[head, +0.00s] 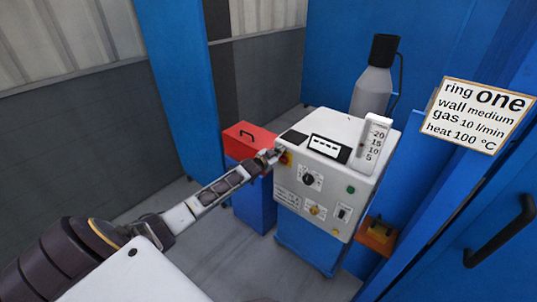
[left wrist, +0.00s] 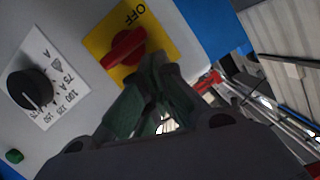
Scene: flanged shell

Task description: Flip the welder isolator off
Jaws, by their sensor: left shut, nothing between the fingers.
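The welder isolator (left wrist: 124,47) is a red rotary handle on a yellow plate marked OFF, close up in the left wrist view. Its handle lies slanted from lower left to upper right, its upper end towards the OFF side. In the head view the isolator (head: 285,158) is a small yellow and red spot at the upper left of the white welder's front (head: 318,190). My left gripper (head: 272,156) reaches it from the left. In the left wrist view my left gripper (left wrist: 163,72) is shut and empty, its greenish fingertips just beside the handle. I cannot tell whether they touch. My right gripper is out of view.
A black dial (left wrist: 30,90) sits beside the isolator. A red box (head: 246,141) stands behind my left gripper. A grey gas bottle (head: 373,88) stands behind the welder, and a sign (head: 477,115) hangs at the right. Grey floor is clear in front.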

